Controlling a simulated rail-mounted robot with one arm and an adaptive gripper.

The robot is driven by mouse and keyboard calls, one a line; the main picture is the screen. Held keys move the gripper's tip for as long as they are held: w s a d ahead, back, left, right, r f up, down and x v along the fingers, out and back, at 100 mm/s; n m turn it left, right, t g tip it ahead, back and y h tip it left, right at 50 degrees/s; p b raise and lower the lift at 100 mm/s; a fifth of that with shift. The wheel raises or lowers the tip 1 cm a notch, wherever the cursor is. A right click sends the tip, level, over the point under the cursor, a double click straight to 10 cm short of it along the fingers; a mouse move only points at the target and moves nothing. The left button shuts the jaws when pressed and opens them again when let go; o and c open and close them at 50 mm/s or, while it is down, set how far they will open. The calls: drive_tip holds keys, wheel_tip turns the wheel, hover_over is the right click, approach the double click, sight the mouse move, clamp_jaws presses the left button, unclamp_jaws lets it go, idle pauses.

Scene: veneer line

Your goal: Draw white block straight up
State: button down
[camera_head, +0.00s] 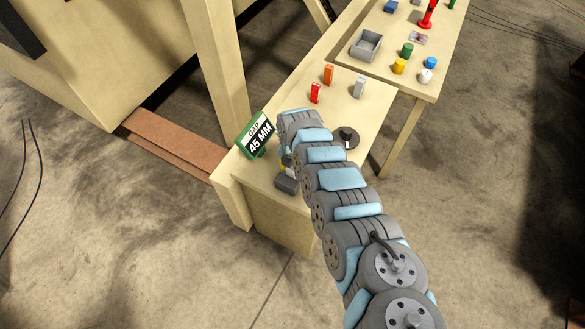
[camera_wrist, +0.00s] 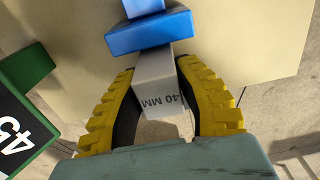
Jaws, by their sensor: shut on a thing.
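A pale, whitish-grey block (camera_wrist: 156,72) marked "40 MM" stands between the yellow fingers of my gripper (camera_wrist: 158,84) in the wrist view. The fingers are shut on it, one on each side. A blue piece (camera_wrist: 150,33) lies across the far end of the block; I cannot tell whether they are joined. In the head view my arm hides most of the gripper and the held block. Only a bit of yellow finger shows beside the arm, near the front end of the bench.
A green-edged "GAP 45 MM" sign (camera_head: 256,137) stands close left of my gripper. A red block (camera_head: 315,93), an orange block (camera_head: 328,74) and a light grey block (camera_head: 359,87) stand farther back. A dark round disc (camera_head: 346,138) lies right of my arm.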

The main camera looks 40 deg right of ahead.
drive_tip(key=shift+r, duration=0.15)
drive_tip(key=shift+r+p, duration=4.8)
drive_tip(key=shift+r, duration=1.05)
